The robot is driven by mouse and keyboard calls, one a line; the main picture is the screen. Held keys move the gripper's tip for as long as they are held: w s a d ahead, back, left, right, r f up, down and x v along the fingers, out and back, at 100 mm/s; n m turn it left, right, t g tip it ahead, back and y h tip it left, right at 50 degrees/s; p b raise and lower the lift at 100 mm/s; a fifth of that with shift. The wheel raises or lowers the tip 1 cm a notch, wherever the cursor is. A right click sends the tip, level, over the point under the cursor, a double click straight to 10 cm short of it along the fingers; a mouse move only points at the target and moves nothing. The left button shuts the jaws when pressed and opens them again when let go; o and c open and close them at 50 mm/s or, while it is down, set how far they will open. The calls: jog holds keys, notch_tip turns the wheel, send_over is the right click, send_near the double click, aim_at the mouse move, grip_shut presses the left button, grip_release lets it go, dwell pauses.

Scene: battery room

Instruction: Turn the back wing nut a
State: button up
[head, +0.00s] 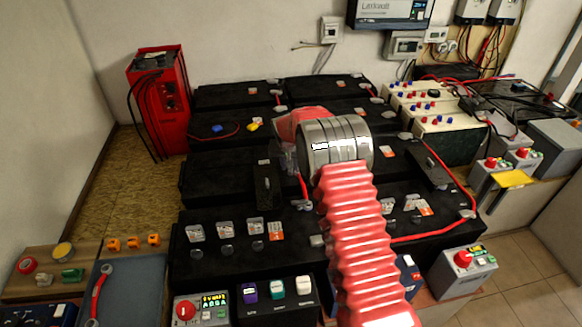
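My red ribbed arm rises from the bottom, with a silver wrist joint over the middle of the black batteries (215,180). My gripper (288,158) is mostly hidden behind this joint. Only a blurred greyish part shows beneath a red link, so its fingers cannot be made out. Small grey terminal fittings sit on the batteries: one (302,205) just below the wrist at the end of a red cable, one (262,161) to its left, one (318,240) nearer the front. I cannot tell which is the back wing nut, or whether my gripper touches any fitting.
A red charger (160,100) with black cables stands at the back left. Cream batteries (420,98) with red and blue caps stand at the right. Red cables (440,233) cross the right batteries. Grey switch boxes (467,270) and a blue-grey panel (125,285) edge the front.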

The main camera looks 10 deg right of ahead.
jog(key=shift+x, duration=0.75)
jog(key=shift+c, duration=0.7)
grip_shut()
jog(key=shift+d, duration=0.1)
